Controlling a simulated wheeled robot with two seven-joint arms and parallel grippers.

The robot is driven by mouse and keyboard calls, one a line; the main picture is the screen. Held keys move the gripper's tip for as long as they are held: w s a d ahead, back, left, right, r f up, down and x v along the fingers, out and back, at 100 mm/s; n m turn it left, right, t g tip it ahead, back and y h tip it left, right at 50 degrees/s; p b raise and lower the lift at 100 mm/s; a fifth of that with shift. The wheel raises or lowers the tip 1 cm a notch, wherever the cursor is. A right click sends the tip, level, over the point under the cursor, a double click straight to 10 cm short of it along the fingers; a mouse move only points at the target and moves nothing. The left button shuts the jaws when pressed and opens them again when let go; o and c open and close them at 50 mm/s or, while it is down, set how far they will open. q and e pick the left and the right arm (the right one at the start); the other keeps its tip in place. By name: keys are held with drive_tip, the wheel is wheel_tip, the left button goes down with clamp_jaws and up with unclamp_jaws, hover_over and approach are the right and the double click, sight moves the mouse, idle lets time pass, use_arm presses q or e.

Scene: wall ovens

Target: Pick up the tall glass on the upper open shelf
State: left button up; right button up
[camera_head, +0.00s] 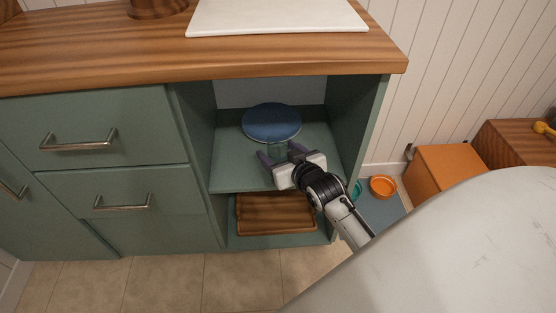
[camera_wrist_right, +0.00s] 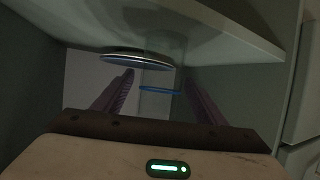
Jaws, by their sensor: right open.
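The tall glass (camera_head: 276,151) is clear and hard to make out; it stands on the upper open shelf (camera_head: 232,172), in front of a blue round plate (camera_head: 271,121). My right gripper (camera_head: 281,154) reaches into the shelf from the front right, open, with its fingers toward the glass. In the right wrist view the clear glass (camera_wrist_right: 160,104), with a blue ring around it, shows between the two open fingers (camera_wrist_right: 160,98). Whether a finger touches it, I cannot tell. My left gripper is not in view.
The side walls of the open cabinet (camera_head: 357,117) and the wooden counter (camera_head: 300,62) above enclose the shelf. A wooden board (camera_head: 275,214) lies on the lower shelf. Drawers (camera_head: 110,135) are to the left. An orange bowl (camera_head: 383,187) and an orange box (camera_head: 447,173) stand at right.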

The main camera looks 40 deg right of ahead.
drive_tip(key=b+x, duration=0.1)
drive_tip(key=x, duration=0.3)
drive_tip(key=shift+f, duration=0.1)
drive_tip(key=c, duration=1.3)
